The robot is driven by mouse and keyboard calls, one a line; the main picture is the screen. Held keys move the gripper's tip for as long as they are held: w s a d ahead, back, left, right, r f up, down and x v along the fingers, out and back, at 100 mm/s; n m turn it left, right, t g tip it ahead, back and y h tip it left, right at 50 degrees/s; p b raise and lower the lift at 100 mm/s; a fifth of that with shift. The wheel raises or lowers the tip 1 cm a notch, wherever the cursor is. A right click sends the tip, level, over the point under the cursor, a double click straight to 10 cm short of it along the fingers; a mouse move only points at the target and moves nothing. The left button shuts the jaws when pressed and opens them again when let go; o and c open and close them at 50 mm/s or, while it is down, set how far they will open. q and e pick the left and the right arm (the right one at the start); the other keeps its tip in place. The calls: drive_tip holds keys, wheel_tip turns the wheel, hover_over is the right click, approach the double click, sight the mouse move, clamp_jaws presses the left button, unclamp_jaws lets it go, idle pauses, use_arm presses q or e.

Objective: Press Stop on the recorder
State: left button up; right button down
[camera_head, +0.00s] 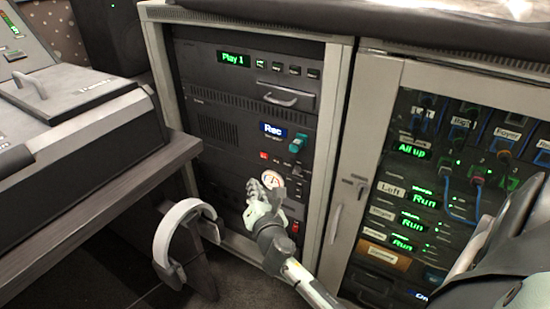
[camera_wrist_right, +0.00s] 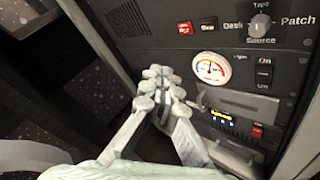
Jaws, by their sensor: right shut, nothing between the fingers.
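I cannot read a Stop label or tell which unit is the recorder. My right gripper (camera_head: 262,190) is shut and empty in front of the lower rack, by a round dial gauge (camera_head: 271,180). In the right wrist view its fingertips (camera_wrist_right: 158,84) are left of the gauge (camera_wrist_right: 212,69), below a lit red button (camera_wrist_right: 184,28). My left gripper is not in view.
A teal switch (camera_head: 298,142) and a source knob (camera_wrist_right: 261,26) are on the panel. A desk console (camera_head: 85,125) stands left, with headphones (camera_head: 180,225) hanging below. A glass-fronted cabinet (camera_head: 365,150) stands right. Open space lies before the upper rack.

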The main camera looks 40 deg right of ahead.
sight(277, 161)
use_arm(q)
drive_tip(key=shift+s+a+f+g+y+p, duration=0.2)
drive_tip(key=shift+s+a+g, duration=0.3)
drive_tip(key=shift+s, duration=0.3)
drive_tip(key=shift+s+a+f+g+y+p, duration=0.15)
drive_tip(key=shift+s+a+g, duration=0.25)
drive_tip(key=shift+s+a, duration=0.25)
use_arm(e)
drive_tip(key=shift+w+d, duration=0.6)
drive_tip(key=shift+d, duration=0.75)
drive_tip(key=shift+w+d, duration=0.55)
drive_tip(key=shift+d, duration=0.8)
drive_tip(key=shift+w+d, duration=0.6)
drive_tip(key=shift+d, duration=0.75)
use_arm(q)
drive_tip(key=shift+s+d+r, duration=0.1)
use_arm(e)
drive_tip(key=shift+d, duration=0.1)
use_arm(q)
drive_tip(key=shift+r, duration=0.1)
use_arm(e)
drive_tip(key=shift+w+d, duration=0.15)
drive_tip(key=shift+d, duration=0.15)
